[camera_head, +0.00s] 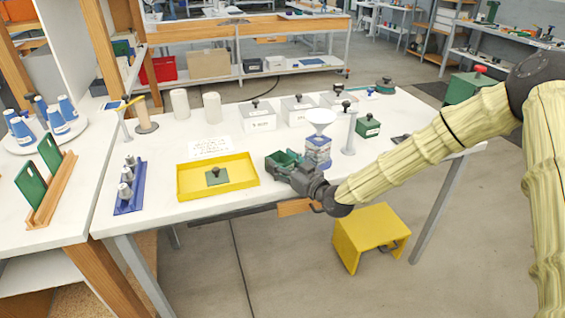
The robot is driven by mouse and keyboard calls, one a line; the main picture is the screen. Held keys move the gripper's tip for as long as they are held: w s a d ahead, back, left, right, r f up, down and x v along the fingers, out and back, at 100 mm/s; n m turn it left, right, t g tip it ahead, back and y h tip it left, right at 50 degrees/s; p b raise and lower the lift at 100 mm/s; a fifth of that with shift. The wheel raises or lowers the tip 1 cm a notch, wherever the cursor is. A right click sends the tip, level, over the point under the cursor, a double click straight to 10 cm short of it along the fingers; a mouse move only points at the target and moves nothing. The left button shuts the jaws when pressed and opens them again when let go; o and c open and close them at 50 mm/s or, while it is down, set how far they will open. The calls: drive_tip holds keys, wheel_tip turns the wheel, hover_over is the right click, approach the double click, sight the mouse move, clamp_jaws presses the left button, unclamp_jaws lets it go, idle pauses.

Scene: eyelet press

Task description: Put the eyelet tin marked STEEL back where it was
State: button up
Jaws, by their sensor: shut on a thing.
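My gripper (286,166) reaches in from the right over the front of the white table (240,215). It is shut on an open green tin (279,156), whose dark inside shows from above. No marking can be read on this tin. A green square lid with a dark knob (217,177) lies in the yellow tray (182,192), left of the gripper. A second green tin with its lid on (367,126) stands farther back on the right; its label is too small to read.
White lidded boxes (258,117) stand at the back. A white funnel (321,117) is above a blue-and-white stack (318,152), close right of the held tin. A grey post (349,135) stands beside it. A blue rack (130,188) is on the left. A yellow stool (371,232) is on the floor.

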drive_tip(key=shift+f, duration=0.1)
drive_tip(key=o, duration=1.2)
drive_tip(key=shift+c, duration=0.2)
drive_tip(key=shift+s+d, duration=0.1)
drive_tip(key=shift+s, duration=0.05)
drive_tip(key=b+v, duration=0.1)
drive_tip(key=v, duration=1)
drive_tip(key=shift+s+d, duration=0.25)
drive_tip(key=shift+s, duration=0.05)
